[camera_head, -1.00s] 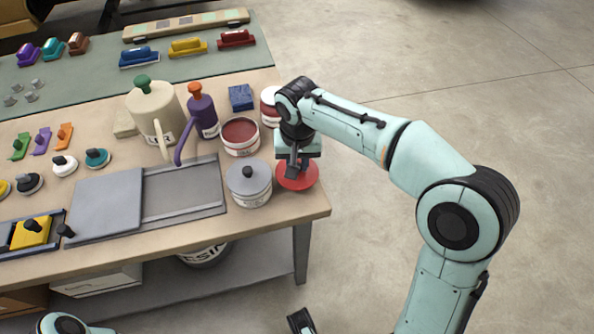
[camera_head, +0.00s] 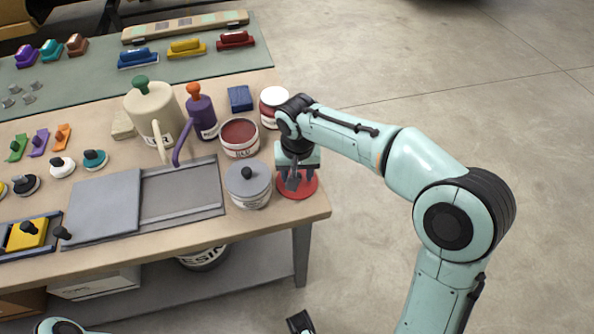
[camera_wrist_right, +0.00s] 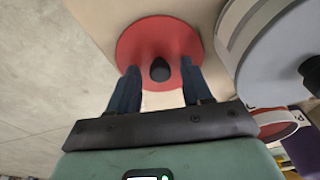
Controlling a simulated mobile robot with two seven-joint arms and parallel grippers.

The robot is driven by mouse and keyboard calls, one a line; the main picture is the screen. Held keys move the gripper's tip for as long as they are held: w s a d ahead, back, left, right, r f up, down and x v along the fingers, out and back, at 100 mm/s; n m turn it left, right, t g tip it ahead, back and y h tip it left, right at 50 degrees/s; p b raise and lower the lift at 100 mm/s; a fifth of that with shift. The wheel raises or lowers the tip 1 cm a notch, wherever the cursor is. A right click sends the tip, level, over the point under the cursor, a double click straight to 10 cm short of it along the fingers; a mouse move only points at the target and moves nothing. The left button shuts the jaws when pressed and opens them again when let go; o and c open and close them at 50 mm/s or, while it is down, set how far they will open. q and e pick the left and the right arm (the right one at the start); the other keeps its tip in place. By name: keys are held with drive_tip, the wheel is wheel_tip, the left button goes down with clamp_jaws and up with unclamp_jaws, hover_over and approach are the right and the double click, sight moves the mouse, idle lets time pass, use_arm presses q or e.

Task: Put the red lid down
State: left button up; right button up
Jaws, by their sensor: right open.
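The red lid (camera_head: 309,186) lies flat at the right front corner of the bench, close to the edge. It is a round disc with a black knob (camera_wrist_right: 160,70), seen in the right wrist view. My right gripper (camera_head: 292,184) is over the lid, pointing down. In the right wrist view the open fingers (camera_wrist_right: 159,72) stand on either side of the knob, with a gap on each side.
A tin with a grey lid (camera_head: 248,183) stands just left of the red lid. An open tin of dark red paint (camera_head: 239,137) and another tin (camera_head: 272,106) stand behind. The bench's right edge (camera_head: 324,200) is close, with bare floor beyond.

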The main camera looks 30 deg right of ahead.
wheel_tip(320, 180, up, 12)
drive_tip(key=s+p, duration=0.1)
drive_tip(key=p, duration=0.2)
drive_tip(key=shift+s+a+r, duration=0.15)
drive_tip(key=shift+a, duration=0.2)
